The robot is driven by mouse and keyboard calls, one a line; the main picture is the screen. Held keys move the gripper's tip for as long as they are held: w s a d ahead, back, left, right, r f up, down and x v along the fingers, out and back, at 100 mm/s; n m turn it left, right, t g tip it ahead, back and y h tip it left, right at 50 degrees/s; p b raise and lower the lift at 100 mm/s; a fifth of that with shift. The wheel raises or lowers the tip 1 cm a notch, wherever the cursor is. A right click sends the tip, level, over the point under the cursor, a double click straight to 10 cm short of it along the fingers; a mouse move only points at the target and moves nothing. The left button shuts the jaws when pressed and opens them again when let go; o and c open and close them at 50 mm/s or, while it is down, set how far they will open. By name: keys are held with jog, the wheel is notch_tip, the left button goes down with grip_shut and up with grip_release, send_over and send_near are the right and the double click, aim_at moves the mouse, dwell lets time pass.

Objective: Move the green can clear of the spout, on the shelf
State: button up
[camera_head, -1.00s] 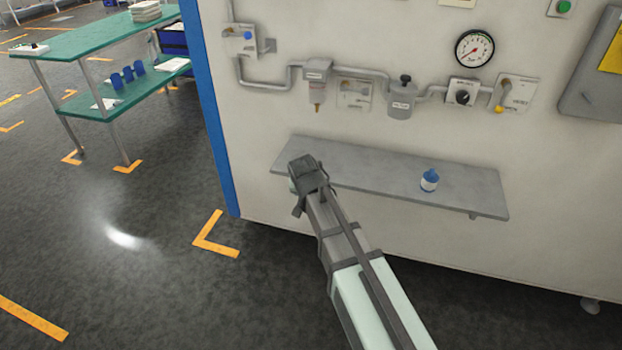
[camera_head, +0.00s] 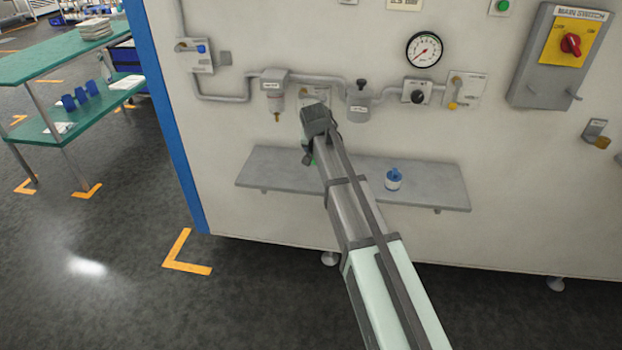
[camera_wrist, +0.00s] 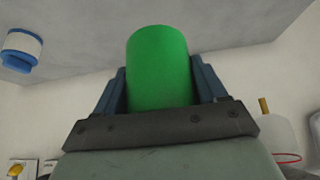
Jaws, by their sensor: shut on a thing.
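The green can (camera_wrist: 158,68) stands between the two blue-grey fingers of my gripper (camera_wrist: 160,85) in the wrist view, and the gripper is shut on it. I cannot tell whether the can touches the shelf. A brass-tipped spout (camera_head: 277,116) hangs under a wall unit, left of and above my gripper. It also seems to show at the right of the wrist view (camera_wrist: 264,107).
A blue-capped white bottle (camera_head: 393,180) stands on the shelf right of my arm, and it also shows in the wrist view (camera_wrist: 21,50). Pipes, valves and a gauge (camera_head: 424,50) line the wall above. The shelf's right end looks clear.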

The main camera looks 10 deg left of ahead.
jog(key=w+a, duration=0.1)
jog(key=w+a+r, duration=0.1)
jog(key=shift+w+r+n, duration=0.1)
jog(key=shift+w+n, duration=0.2)
jog(key=shift+n, duration=0.1)
jog(key=shift+s+a+f+n+y, duration=0.15)
jog(key=shift+f+n+y, duration=0.25)
jog(key=shift+f, duration=1.35)
jog(key=shift+a+f+n+y, duration=0.25)
jog(key=shift+f+n, duration=0.2)
jog(key=shift+f, duration=1.3)
jog(key=shift+s+a+f+n+y, duration=0.15)
jog(key=shift+f+n+y, duration=0.25)
jog(key=shift+f, duration=1.35)
jog(key=shift+w+f, duration=0.1)
jog(key=shift+f, duration=0.05)
jog(key=o, duration=1.1)
jog(key=shift+c, duration=0.2)
jog(key=v, duration=1.2)
jog(key=shift+r, duration=0.25)
